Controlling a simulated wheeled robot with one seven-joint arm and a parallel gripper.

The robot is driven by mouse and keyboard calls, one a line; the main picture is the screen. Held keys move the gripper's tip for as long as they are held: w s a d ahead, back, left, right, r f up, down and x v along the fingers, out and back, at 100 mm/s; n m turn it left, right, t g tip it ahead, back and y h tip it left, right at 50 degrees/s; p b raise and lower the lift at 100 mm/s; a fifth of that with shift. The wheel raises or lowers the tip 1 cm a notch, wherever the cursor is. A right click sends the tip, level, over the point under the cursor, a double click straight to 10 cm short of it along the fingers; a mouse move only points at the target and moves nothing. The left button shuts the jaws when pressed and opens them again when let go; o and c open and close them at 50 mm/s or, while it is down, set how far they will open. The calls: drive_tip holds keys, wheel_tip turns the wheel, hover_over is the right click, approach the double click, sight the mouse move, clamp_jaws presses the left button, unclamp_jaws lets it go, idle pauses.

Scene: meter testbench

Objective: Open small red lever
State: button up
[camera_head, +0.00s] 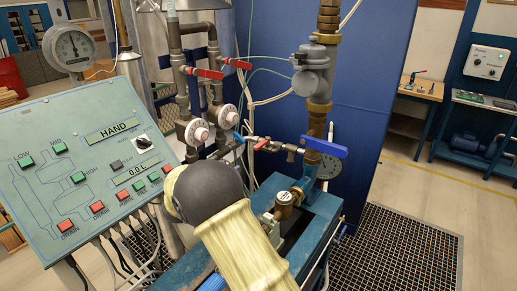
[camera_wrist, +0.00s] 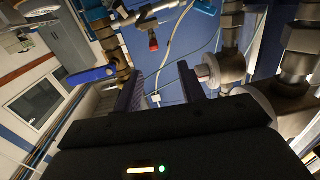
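The small red lever (camera_head: 262,143) sits on a thin horizontal pipe at the middle of the bench in the head view, left of a larger blue lever (camera_head: 327,148). In the wrist view a red lever end (camera_wrist: 153,43), probably the same lever, shows above and beyond the fingertips, apart from them. The blue lever (camera_wrist: 90,75) is left of the fingers there. My gripper (camera_wrist: 168,84) is open, with nothing between its two dark fingers. In the head view my arm's rounded links hide most of the gripper.
Two more red levers (camera_head: 206,73) (camera_head: 237,63) sit on the upright pipes above. Round white-faced meters (camera_head: 197,132) are below them. A green control panel (camera_head: 85,170) stands at left. A thick brass pipe (camera_head: 318,110) rises at right. Floor grating (camera_head: 405,255) is clear.

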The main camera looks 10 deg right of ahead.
sight(259, 148)
drive_tip(key=shift+s+a+f+m+h, duration=0.2)
drive_tip(key=shift+s+m+h, duration=0.25)
drive_tip(key=shift+h, duration=0.15)
drive_tip(key=shift+r, duration=0.1)
drive_tip(key=p+x, duration=0.1)
drive_tip(key=x, duration=0.4)
drive_tip(key=p+x, duration=0.2)
drive_tip(key=x, duration=0.4)
drive_tip(key=p+x, duration=0.2)
drive_tip(key=x, duration=0.4)
drive_tip(key=shift+d+f, duration=0.25)
drive_tip(key=shift+f, duration=0.1)
clamp_jaws()
